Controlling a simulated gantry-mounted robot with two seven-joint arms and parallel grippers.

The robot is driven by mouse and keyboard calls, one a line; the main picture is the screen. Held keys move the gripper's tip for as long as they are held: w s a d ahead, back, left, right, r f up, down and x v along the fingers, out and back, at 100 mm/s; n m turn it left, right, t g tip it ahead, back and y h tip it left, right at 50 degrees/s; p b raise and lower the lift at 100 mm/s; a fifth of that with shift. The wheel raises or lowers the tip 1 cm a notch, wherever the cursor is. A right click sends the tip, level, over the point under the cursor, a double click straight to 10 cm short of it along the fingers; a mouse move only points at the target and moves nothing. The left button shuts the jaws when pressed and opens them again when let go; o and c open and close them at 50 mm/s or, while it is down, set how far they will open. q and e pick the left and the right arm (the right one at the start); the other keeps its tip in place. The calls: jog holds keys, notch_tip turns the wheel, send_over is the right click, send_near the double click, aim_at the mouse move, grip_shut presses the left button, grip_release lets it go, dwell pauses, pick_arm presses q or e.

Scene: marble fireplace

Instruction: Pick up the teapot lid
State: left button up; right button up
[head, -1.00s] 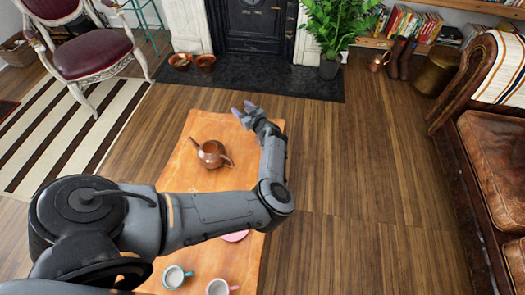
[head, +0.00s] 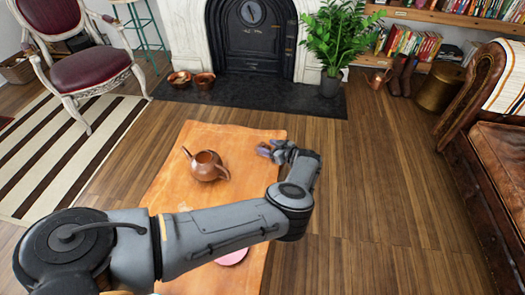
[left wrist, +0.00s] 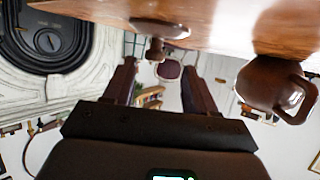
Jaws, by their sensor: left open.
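The copper teapot (head: 207,168) stands without its lid on the orange wooden table (head: 222,138). My left gripper (head: 265,151) is at the table's right edge, to the right of the teapot, with its fingers pointing left. In the upside-down left wrist view, the brown lid (left wrist: 160,30) rests on the table with its knob away from the wood. It appears between the lines of the two open fingers (left wrist: 158,75), ahead of the tips and untouched. The teapot (left wrist: 270,88) is at the right there. I cannot make out the lid in the head view. My right gripper is not in view.
A pink saucer (head: 232,257) lies on the near part of the table, partly behind my left arm. Copper bowls (head: 192,80) sit on the dark hearth beyond. The wooden floor right of the table is clear up to the leather sofa (head: 497,150).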

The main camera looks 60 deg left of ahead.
aim_at(263, 143)
pick_arm(q)
jog(key=shift+a+f+b, duration=0.45)
jog(key=shift+f+b, duration=0.05)
jog(key=shift+b, duration=0.05)
jog(key=b+x, duration=0.1)
jog(key=x, duration=0.1)
jog(key=b+x, duration=0.1)
jog(key=shift+w+a+f, duration=0.15)
jog(key=shift+a, duration=0.25)
jog(key=shift+a+b, duration=0.25)
jog(key=shift+b, duration=0.05)
jog(key=shift+d, duration=0.1)
jog(key=shift+c, duration=1.2)
grip_shut()
